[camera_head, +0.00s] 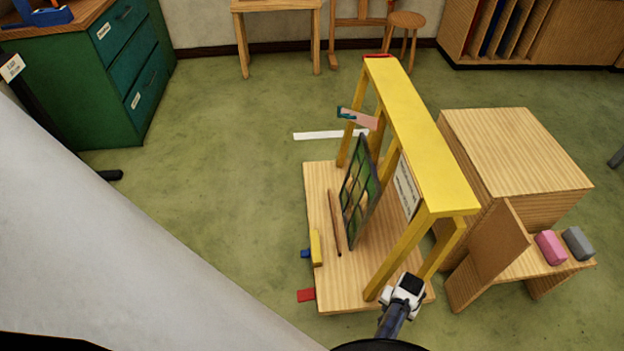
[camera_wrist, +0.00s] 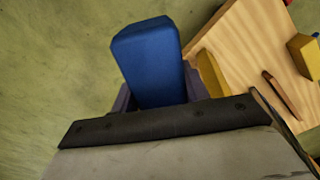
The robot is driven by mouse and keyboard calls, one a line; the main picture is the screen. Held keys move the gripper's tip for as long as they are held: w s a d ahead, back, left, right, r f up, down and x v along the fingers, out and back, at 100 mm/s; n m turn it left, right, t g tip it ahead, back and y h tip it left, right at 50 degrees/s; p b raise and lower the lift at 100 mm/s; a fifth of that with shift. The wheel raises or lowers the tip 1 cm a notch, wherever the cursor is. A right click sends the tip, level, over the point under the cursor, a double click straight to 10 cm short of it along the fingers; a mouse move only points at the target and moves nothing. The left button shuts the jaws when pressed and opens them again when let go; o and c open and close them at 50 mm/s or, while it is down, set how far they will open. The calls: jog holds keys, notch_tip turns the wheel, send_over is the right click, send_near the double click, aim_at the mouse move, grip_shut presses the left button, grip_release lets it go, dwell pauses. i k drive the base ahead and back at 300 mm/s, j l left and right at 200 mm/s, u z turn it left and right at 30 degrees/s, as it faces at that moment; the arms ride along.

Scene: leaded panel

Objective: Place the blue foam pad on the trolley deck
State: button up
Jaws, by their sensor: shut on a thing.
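My gripper (camera_wrist: 158,88) is shut on the blue foam pad (camera_wrist: 150,50) in the wrist view. The pad stands out beyond the dark fingers, which grip its two sides. Green floor shows behind the pad. The wooden trolley deck (camera_wrist: 238,62) lies to the right of the pad in that view, with a yellow block (camera_wrist: 211,73) at its near edge. In the head view the trolley deck (camera_head: 318,190) lies under a yellow frame. I cannot make out the fingers or the held pad there.
A leaded panel (camera_head: 360,195) leans on the deck under the yellow frame (camera_head: 410,120). A brown stick (camera_head: 335,222) and a yellow block (camera_head: 316,248) lie to its left. A wooden step unit (camera_head: 515,150) with pink (camera_head: 550,247) and grey (camera_head: 578,243) blocks stands right. Floor at left is clear.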

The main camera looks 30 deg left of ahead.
aim_at(318, 179)
jog(key=j, duration=0.45)
jog(key=k+j+z, duration=0.1)
jog(key=j, duration=0.3)
jog(key=j+z, duration=0.15)
jog(key=j, duration=0.75)
jog(key=i+j, duration=0.1)
jog(key=j, duration=0.35)
jog(key=i+j+z, duration=0.1)
jog(key=j, duration=0.3)
jog(key=i+j, duration=0.25)
jog(key=j, duration=0.15)
jog(key=i+j+z, duration=0.1)
jog(key=j, duration=0.35)
jog(key=i+j+z, duration=0.1)
jog(key=i+j, duration=0.85)
jog(key=i, duration=0.05)
